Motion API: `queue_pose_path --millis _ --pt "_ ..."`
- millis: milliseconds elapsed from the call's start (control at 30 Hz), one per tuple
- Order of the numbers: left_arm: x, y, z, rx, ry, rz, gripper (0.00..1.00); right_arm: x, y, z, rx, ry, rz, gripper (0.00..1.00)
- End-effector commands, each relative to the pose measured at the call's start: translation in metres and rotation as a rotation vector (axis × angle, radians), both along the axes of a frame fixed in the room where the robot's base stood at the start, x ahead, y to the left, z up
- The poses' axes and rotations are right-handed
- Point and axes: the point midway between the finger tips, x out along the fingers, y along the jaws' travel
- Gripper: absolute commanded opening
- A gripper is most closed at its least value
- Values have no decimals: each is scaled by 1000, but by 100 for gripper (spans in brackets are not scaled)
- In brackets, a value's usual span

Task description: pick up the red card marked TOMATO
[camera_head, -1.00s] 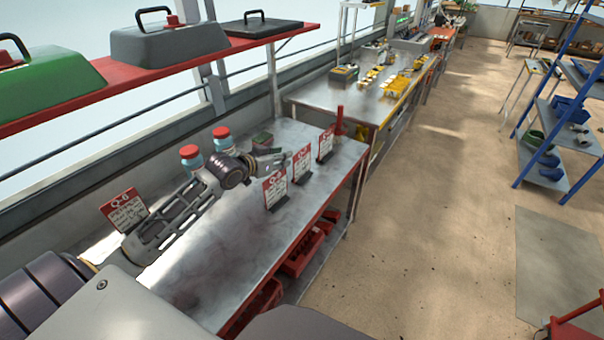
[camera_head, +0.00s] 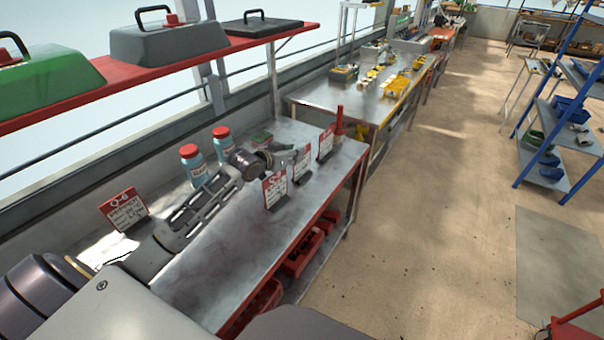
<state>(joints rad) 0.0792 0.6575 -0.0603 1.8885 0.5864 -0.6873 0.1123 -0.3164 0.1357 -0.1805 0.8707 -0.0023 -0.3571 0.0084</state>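Three red-topped white cards stand in dark holders along the right edge of the metal bench (camera_head: 215,262): a near card (camera_head: 274,190), a middle card (camera_head: 302,162) and a far card (camera_head: 326,144). A fourth red-topped card (camera_head: 124,211) stands at the left, its top reading something like Q-6. The small print is too blurred to tell which, if any, says TOMATO. My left gripper (camera_head: 286,154) is over the bench, just behind the near and middle cards, which partly hide it. Its fingers are too small to judge. My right gripper is out of view.
Two red-lidded jars (camera_head: 194,166) (camera_head: 223,145) and a small green item (camera_head: 262,139) stand behind my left arm. A red bottle (camera_head: 339,122) stands at the bench's far end. A red shelf (camera_head: 205,65) overhangs the back. Red bins (camera_head: 303,250) sit below.

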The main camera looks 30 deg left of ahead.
Motion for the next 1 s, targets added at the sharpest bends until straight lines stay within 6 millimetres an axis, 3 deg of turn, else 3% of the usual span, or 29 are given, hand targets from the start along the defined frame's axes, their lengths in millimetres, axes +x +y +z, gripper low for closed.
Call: queue_pose_path --millis 200,567,1000 --pt "11 -3 -4 -1 -1 -1 29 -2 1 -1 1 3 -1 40" --pt "12 -3 -5 1 0 -1 29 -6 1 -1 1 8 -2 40" --pt "30 -4 -12 -1 -1 -1 29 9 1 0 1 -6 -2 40"
